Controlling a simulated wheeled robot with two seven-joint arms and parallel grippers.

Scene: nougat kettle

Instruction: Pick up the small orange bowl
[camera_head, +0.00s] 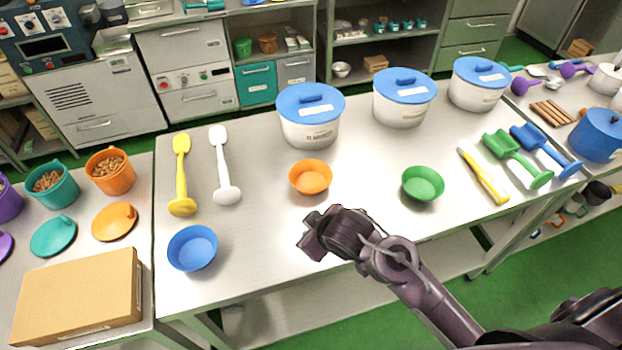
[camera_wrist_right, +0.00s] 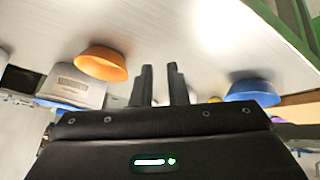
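The small orange bowl (camera_head: 310,178) sits upright and empty on the steel table, in the middle of the head view. It also shows upper left in the right wrist view (camera_wrist_right: 101,63). My right gripper (camera_head: 308,236) is over the table's front edge, nearer to me than the orange bowl and apart from it. In the right wrist view its two fingers (camera_wrist_right: 162,85) stand apart with an empty gap, so it is open. My left gripper is not in view.
A blue bowl (camera_head: 193,247) stands front left and a green bowl (camera_head: 422,184) to the right. White tubs with blue lids (camera_head: 310,117) stand behind. Yellow (camera_head: 181,172) and white (camera_head: 222,165) paddles lie left. The table around the orange bowl is clear.

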